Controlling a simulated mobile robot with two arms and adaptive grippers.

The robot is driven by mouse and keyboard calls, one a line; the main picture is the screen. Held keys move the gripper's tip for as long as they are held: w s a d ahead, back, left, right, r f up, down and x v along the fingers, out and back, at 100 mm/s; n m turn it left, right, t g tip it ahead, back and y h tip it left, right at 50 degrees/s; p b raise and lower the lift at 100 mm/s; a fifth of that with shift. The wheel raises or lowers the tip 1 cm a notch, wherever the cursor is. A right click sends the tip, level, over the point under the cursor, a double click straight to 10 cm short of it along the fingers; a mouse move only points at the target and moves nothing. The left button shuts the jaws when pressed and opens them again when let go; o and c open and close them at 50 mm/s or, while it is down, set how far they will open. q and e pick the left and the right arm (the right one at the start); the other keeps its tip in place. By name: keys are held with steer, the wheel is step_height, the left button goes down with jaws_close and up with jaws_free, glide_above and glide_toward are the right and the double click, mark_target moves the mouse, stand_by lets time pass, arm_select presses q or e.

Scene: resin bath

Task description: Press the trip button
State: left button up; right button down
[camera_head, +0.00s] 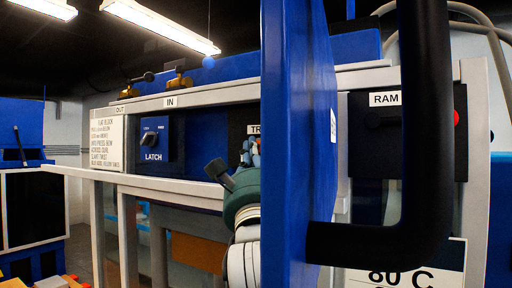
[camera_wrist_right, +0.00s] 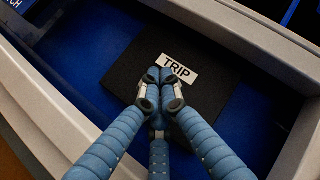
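In the right wrist view the black TRIP panel (camera_wrist_right: 200,105) with its white label (camera_wrist_right: 178,69) sits in a blue recess. The fingertips of my right gripper (camera_wrist_right: 158,82) are drawn together just below the label, over the panel. No button shows; the fingers cover that part of the panel, and I cannot tell whether they touch it. In the head view my right gripper (camera_head: 251,152) is in front of the same panel, whose label (camera_head: 253,129) is partly cut off by a large blue upright panel. My left gripper is in neither view.
The blue upright panel (camera_head: 297,150) with a thick black handle (camera_head: 427,130) stands close in the foreground. To the left are a LATCH switch (camera_head: 153,139) and a printed notice (camera_head: 107,144). A RAM panel (camera_head: 436,145) with a red button (camera_head: 456,117) is right. A pale rail (camera_head: 150,186) runs in front.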

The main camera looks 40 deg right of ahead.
steer(key=shift+w+d, duration=0.1)
steer(key=shift+d, duration=0.1)
stand_by(0.6)
steer(key=shift+s+a+p, duration=0.35)
steer(key=shift+s+a, duration=0.05)
steer(key=shift+a, duration=0.35)
steer(key=a, duration=0.1)
steer(key=s+a+p, duration=0.1)
steer(key=a, duration=0.1)
steer(key=s+a, duration=0.1)
steer(key=shift+a, duration=0.35)
steer(key=shift+w, duration=0.1)
stand_by(0.6)
